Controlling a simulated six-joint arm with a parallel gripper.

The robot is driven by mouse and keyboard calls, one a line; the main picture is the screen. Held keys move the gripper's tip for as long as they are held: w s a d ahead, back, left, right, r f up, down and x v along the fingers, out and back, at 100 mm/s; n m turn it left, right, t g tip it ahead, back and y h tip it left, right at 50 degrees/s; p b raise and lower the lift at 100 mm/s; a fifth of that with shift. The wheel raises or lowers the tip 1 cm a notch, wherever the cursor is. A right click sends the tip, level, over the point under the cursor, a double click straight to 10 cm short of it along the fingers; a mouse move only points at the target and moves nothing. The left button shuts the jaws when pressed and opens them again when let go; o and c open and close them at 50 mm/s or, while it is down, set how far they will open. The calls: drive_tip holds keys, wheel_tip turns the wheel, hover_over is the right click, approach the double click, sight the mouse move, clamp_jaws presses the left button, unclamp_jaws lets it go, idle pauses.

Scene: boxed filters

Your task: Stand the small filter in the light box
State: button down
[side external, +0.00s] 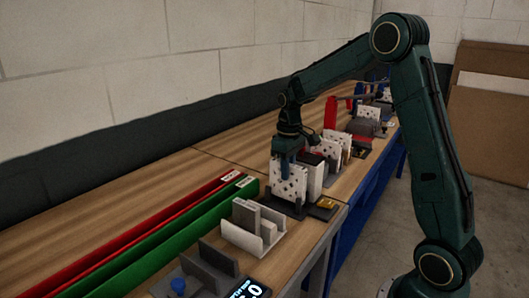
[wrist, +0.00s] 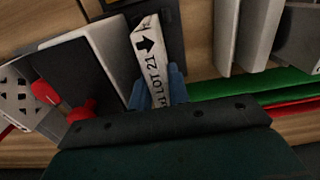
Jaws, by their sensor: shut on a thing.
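My gripper (side external: 288,166) points down with its blue fingers shut on a white filter with dark spots (side external: 288,186). The filter stands upright, its lower edge at a dark box (side external: 287,208); I cannot tell whether it touches the box floor. In the wrist view the blue fingers (wrist: 158,88) close on the filter's narrow edge (wrist: 150,58), marked with an arrow and "LOT 21". The light box (side external: 244,237) stands nearer the side camera, apart from the gripper, with grey upright plates in it. Pale upright parts (wrist: 247,35), likely the same box, show at upper right in the wrist view.
A white block with a dark top (side external: 314,174) stands close beside the held filter. More spotted filters (side external: 333,150) stand behind. Long green (side external: 170,240) and red (side external: 135,232) rails lie along the bench. A dark grey slotted holder (side external: 208,268) stands at the front.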

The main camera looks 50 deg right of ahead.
drive_tip(key=shift+f, duration=1)
idle(0.3)
drive_tip(key=c, duration=1.3)
unclamp_jaws()
drive_tip(key=shift+o, duration=0.2)
drive_tip(key=shift+r, duration=0.2)
wheel_tip(320, 180, up, 14)
drive_tip(key=shift+f, duration=0.25)
